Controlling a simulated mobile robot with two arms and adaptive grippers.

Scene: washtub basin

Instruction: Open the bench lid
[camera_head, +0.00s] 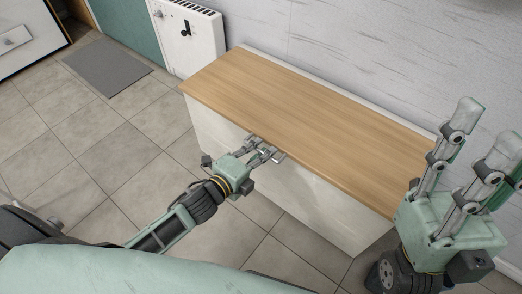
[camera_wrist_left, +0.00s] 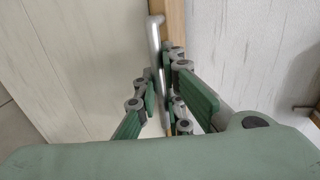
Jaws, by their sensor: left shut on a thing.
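The bench lid (camera_head: 300,110) is a long light-wood panel lying on a white bench body (camera_head: 320,215); it looks closed. A metal bar handle (camera_wrist_left: 156,45) runs along the lid's wooden front edge in the left wrist view. My left gripper (camera_head: 268,152) is at the middle of that front edge. In the left wrist view its fingers (camera_wrist_left: 166,98) are shut around the handle, hiding part of it. My right gripper (camera_head: 482,130) is raised at the right, over the bench's right end, fingers pointing up and apart, empty.
A pale wall (camera_head: 350,45) stands right behind the bench. A white radiator-like panel (camera_head: 192,40) is past its far left end. A grey mat (camera_head: 107,67) lies on the tiled floor (camera_head: 110,145), which is clear in front of the bench.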

